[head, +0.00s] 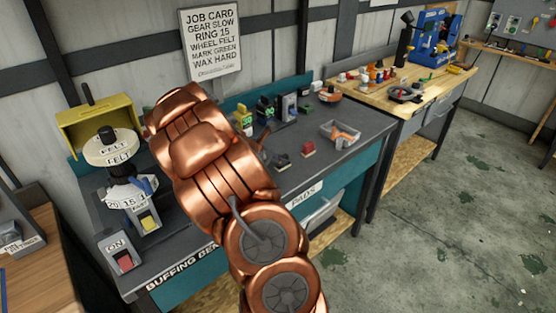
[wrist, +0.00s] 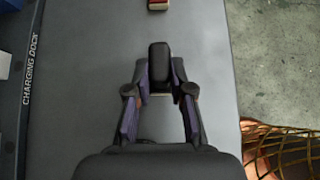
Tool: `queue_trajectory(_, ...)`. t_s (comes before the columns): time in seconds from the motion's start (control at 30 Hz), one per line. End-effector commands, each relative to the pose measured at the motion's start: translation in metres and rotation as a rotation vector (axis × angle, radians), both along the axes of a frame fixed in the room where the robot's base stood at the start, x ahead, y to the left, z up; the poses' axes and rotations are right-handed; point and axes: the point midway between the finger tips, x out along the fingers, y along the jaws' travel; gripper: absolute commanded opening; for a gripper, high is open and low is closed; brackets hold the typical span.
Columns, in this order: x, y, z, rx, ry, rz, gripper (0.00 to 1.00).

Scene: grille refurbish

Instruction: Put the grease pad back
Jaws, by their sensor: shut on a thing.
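A dark block-shaped pad (wrist: 159,62), which I take to be the grease pad, is between the two fingertips of my gripper (wrist: 159,80) in the wrist view. The fingers are shut on its sides, and a thin pale edge shows at its near end. It is over the grey bench top; I cannot tell whether it touches it. A red pad (wrist: 158,5) lies ahead at the top edge and also shows in the head view (head: 308,149). In the head view my copper arm hides the gripper. The word PADS is on the bench front.
The grey buffing bench (head: 360,147) carries a small tray (head: 341,134) with an orange thing, and a felt wheel machine (head: 110,148) at left. Bench top around the held pad is clear.

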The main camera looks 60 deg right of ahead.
Motion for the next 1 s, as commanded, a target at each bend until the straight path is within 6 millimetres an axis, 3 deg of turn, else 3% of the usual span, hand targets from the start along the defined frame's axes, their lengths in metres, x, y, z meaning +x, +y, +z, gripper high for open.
queue_trajectory(0.8, 0.0, 0.0, -0.005, 0.0, 0.0, 0.0, 0.0)
queue_trajectory(0.83, 0.0, -0.0001, -0.0049, 0.0, -0.001, -0.001, 0.23)
queue_trajectory(1.0, 0.0, 0.0, -0.0047, 0.0, 0.0, 0.0, 0.4)
